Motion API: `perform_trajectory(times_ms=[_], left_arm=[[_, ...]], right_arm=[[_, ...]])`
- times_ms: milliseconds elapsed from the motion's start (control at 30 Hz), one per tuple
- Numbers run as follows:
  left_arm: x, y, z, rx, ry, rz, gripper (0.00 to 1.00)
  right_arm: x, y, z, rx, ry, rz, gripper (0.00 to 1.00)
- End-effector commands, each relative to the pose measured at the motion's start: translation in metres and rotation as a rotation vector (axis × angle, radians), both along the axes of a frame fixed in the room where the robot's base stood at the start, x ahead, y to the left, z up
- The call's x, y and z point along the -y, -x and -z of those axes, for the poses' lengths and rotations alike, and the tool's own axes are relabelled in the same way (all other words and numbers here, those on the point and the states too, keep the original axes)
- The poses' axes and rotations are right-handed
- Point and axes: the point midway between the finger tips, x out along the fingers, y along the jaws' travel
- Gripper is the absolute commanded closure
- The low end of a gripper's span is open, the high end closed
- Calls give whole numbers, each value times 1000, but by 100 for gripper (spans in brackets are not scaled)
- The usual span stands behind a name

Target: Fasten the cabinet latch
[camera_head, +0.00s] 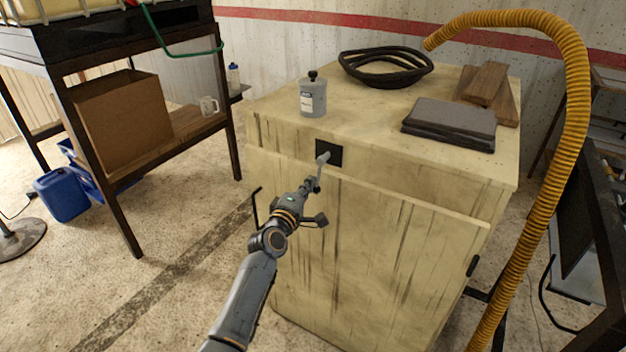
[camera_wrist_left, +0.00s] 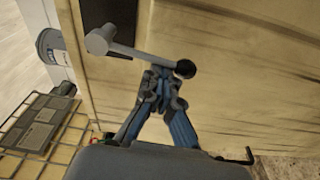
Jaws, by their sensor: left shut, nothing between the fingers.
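The cream wooden cabinet (camera_head: 275,130) stands in the middle of the head view. Its front door (camera_head: 370,250) sits slightly proud of the body; I cannot tell if it is fully closed. The latch has a black plate (camera_head: 335,150) above the door's top edge and a grey lever (camera_head: 320,172) hanging down across that edge. In the left wrist view the lever (camera_wrist_left: 140,54) ends in a black knob (camera_wrist_left: 186,69). My left gripper (camera_head: 313,187), also in the left wrist view (camera_wrist_left: 164,76), is shut and empty, its fingertips close beside the knob; contact is unclear. My right gripper is out of view.
On the cabinet top are a grey bottle (camera_head: 313,98), a black hose coil (camera_head: 385,68), dark folded cloths (camera_head: 450,125) and wood blocks (camera_head: 487,85). A yellow corrugated hose (camera_head: 550,190) hangs at right. A dark-framed rack (camera_head: 90,170) stands at left; floor between is clear.

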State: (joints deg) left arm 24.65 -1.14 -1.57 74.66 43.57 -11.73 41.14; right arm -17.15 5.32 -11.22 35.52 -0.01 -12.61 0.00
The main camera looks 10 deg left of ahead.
Motion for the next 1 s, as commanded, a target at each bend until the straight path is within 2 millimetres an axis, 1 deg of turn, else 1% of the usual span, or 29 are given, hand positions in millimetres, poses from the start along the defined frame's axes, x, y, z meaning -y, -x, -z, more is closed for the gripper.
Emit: perform_trajectory(times_ms=[33,100,200,267,700,1000], left_arm=[[2,1,-1,-11,27,1,100],[4,1,0,-22,59,2,100],[6,2,1,-33,95,1,100],[7,3,2,-38,110,1,100],[10,3,3,-48,143,2,100],[9,3,4,-47,142,2,100]], right_arm=[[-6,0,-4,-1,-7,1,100],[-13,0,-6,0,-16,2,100],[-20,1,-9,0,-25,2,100],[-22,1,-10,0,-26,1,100],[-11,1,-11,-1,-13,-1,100],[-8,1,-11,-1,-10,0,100]])
